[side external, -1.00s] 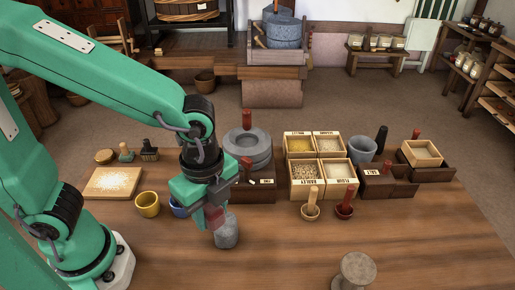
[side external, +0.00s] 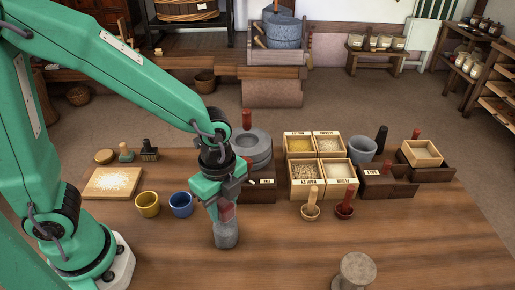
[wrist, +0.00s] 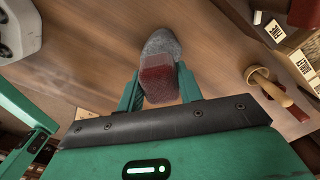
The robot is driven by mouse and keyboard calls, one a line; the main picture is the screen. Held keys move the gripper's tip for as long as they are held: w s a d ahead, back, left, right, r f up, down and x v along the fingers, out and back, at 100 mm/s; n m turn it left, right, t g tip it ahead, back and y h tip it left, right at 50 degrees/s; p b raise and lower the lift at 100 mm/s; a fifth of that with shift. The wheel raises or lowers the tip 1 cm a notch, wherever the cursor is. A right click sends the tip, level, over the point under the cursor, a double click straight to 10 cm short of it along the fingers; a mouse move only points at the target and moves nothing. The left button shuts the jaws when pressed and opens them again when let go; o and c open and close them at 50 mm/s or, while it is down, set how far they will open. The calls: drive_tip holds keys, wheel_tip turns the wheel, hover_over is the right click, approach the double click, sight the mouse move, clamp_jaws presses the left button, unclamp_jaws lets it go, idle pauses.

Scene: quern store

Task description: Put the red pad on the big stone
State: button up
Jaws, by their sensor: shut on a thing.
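The red pad (side external: 227,212) is between the jaws of my gripper (side external: 220,208), which is shut on it. In the wrist view the red pad (wrist: 158,84) fills the space between the two fingers. A rounded grey stone (side external: 226,236) stands upright on the table below the pad. The stone also shows just past the pad in the wrist view (wrist: 162,44). The pad lines up over the stone's top; whether they touch I cannot tell. Two round grey quern stones (side external: 254,144) are stacked behind my gripper.
A yellow cup (side external: 148,205) and a blue cup (side external: 181,205) stand left of my gripper. Boxes of grain (side external: 306,171) and two small handled bowls (side external: 310,212) are to the right. A round stump-like block (side external: 357,271) is at the front right. The front table is mostly clear.

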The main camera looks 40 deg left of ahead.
sight(222, 201)
drive_tip(key=shift+f, duration=1.05)
drive_tip(key=shift+f, duration=0.15)
drive_tip(key=o, duration=1)
drive_tip(key=shift+r, duration=0.2)
drive_tip(key=shift+r, duration=5.95)
